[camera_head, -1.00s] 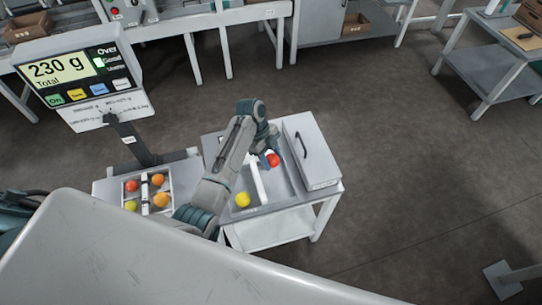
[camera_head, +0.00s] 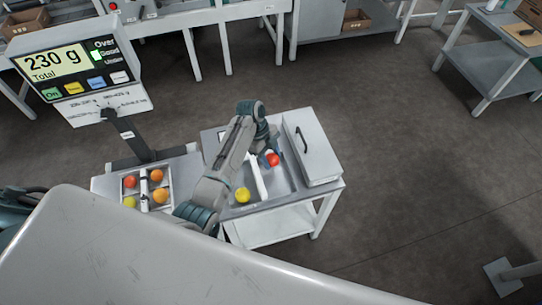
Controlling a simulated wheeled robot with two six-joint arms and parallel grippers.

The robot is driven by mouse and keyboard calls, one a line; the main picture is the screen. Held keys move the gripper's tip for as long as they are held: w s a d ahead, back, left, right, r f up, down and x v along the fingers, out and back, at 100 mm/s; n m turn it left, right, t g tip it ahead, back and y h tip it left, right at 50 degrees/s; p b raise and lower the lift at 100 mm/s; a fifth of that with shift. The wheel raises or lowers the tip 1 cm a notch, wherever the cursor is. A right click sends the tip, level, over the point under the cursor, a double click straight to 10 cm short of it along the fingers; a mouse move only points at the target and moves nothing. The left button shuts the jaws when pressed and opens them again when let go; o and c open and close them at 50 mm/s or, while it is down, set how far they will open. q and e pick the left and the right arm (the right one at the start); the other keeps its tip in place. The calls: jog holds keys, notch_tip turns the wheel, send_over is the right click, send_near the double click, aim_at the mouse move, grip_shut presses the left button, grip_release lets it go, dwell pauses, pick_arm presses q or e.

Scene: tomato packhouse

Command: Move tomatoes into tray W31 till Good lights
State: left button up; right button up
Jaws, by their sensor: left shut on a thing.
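The scale display (camera_head: 57,63) reads 230 g Total, and a green light is lit beside the word Good. A tray (camera_head: 146,206) with compartments sits on the scale. It holds a red tomato (camera_head: 129,182), two orange ones (camera_head: 156,175) (camera_head: 160,195) and a yellow-green one (camera_head: 129,202). Its label cannot be read. My left gripper (camera_head: 269,157) is shut on a red tomato (camera_head: 273,160) over the right-hand trough of the side table; its fingers are partly hidden. A yellow tomato (camera_head: 243,195) lies in the left-hand trough. My right gripper is not in view.
The side table (camera_head: 334,184) has a grey lidded box (camera_head: 314,160) with a black handle at its right end. The scale's post (camera_head: 131,138) rises behind the tray. White benches (camera_head: 225,18) stand at the back. Open floor lies to the right.

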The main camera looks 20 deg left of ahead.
pick_arm(q)
jog(key=shift+f, duration=0.65)
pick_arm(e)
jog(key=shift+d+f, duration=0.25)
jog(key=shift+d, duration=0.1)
pick_arm(q)
jog(key=o, duration=0.8)
jog(key=c, duration=0.3)
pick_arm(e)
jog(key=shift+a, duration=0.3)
pick_arm(q)
jog(key=shift+r, duration=0.1)
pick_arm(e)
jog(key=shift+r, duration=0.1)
pick_arm(q)
notch_tip(320, 180, up, 4)
jog(key=p, duration=0.3)
jog(key=shift+p, duration=0.3)
notch_tip(320, 180, up, 3)
jog(key=p, duration=0.3)
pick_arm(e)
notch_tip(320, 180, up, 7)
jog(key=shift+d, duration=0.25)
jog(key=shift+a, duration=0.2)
